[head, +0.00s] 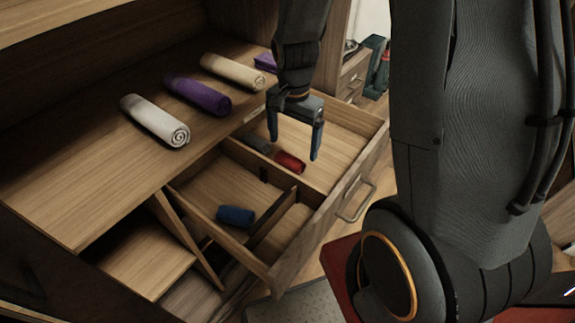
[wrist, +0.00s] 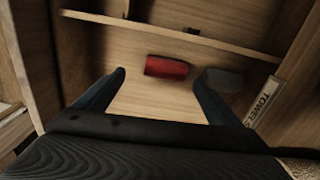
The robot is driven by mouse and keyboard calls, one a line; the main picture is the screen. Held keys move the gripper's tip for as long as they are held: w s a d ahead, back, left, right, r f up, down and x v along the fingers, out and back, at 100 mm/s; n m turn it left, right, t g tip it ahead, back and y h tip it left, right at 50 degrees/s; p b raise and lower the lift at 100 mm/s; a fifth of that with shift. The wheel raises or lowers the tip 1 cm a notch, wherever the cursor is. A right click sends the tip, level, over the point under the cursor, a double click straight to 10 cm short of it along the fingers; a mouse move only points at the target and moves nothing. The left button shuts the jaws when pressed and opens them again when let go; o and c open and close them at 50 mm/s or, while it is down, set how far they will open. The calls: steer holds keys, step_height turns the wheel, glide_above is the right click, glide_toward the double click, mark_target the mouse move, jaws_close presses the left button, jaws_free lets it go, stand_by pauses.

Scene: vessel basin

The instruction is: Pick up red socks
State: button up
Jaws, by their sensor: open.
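The red socks (head: 289,162) are a small roll lying in the back compartment of the open drawer (head: 357,191), close to the divider. In the wrist view the red roll (wrist: 167,67) lies beyond my fingertips, between their lines. My gripper (head: 295,135) is open and empty above that compartment, with its two blue-sided fingers pointing down. In the wrist view my gripper (wrist: 160,75) has its fingers wide apart. A grey sock roll (head: 257,143) lies beside the red one, and in the wrist view the grey roll (wrist: 223,79) is near the right finger.
A blue roll (head: 235,215) lies in the nearer drawer compartment. A wooden divider (head: 250,164) separates the compartments. Rolled towels in white (head: 150,120), purple (head: 197,95) and cream (head: 232,72) lie on the shelf left of the drawer. A label strip (wrist: 262,105) is right of the grey roll.

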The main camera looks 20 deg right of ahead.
mark_target(290, 157)
steer(key=shift+w+f+m, duration=0.25)
steer(key=shift+f+m, duration=0.15)
steer(key=shift+f, duration=0.45)
steer(key=shift+w+a+f+p, duration=0.15)
steer(key=shift+f+p, duration=0.1)
steer(key=shift+f, duration=1.45)
steer(key=shift+w+a+f+p, duration=0.15)
steer(key=shift+f+p, duration=0.05)
steer(key=shift+f, duration=1.5)
steer(key=shift+c, duration=0.4)
steer(key=c, duration=1)
